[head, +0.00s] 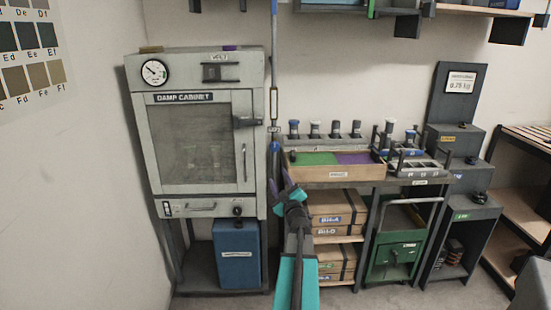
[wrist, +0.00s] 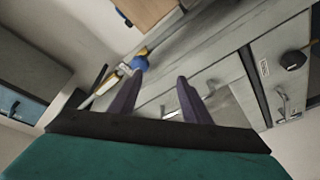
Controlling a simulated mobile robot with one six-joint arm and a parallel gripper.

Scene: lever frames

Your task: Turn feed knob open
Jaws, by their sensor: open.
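A pale grey damp cabinet (head: 194,150) stands at the left in the head view. A small black knob (head: 237,210) is at the right end of its lower front panel. I cannot read a label naming the feed knob. A round black knob (wrist: 293,60) also shows at the right in the wrist view, well away from my fingers. My gripper (head: 284,190) is in front of the gap between the cabinet and the bench, to the right of the cabinet's knob. In the wrist view my gripper (wrist: 160,90) has its two fingers apart with nothing held between them.
A thin upright pipe (head: 274,60) runs close behind my gripper. A bench with a wooden tray (head: 335,173) stands to the right, with boxes (head: 337,221) below. A blue box (head: 237,253) sits under the cabinet. A blue fitting (wrist: 139,63) shows beyond my fingers.

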